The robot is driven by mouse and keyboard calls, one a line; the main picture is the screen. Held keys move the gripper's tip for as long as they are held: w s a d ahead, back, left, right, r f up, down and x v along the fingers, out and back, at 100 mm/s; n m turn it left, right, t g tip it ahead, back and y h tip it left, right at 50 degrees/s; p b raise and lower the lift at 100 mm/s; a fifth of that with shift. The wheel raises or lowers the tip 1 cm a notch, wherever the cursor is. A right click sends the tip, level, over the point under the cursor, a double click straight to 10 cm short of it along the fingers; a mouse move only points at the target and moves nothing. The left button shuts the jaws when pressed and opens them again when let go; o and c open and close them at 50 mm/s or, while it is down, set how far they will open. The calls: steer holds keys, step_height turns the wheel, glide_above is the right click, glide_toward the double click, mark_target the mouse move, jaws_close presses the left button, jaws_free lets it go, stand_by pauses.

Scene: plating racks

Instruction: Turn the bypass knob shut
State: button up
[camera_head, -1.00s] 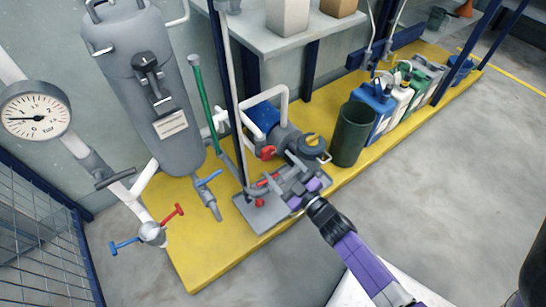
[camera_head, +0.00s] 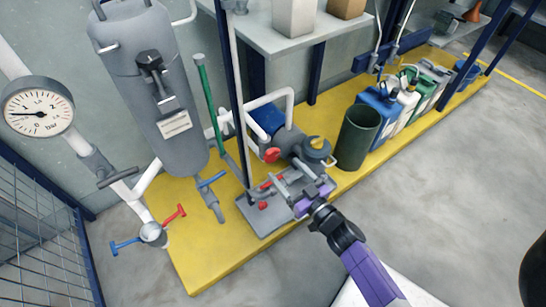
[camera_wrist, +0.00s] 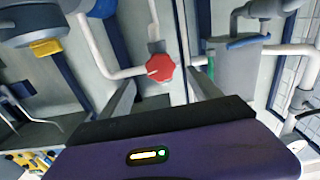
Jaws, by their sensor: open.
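A red faceted knob (camera_wrist: 160,68) with a pale mark on its face sits by a white pipe. In the wrist view it appears between my two fingers, beyond their tips. In the head view a round red knob (camera_head: 271,155) sits beside the pump, apparently the same one. No label shows that names it the bypass knob. My gripper (camera_head: 289,174) is open and empty, over the grey plate and a little below and right of that knob. I see no contact between fingers and knob.
Smaller red handles (camera_head: 263,205) lie low on the grey plate (camera_head: 262,222), close to my gripper. The pump (camera_head: 287,140) and a dark green bin (camera_head: 357,137) are to the right. A grey tank (camera_head: 160,90) stands left.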

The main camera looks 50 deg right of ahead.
mark_target(273, 157)
steer(key=shift+m, duration=0.4)
steer(key=b+x, duration=0.1)
steer(key=x, duration=0.7)
steer(key=shift+b, duration=0.35)
steer(key=shift+c, duration=0.4)
steer(key=shift+s, duration=0.1)
steer(key=c, duration=1.3)
steer(key=shift+n, duration=2.4)
steer(key=o, duration=1.4)
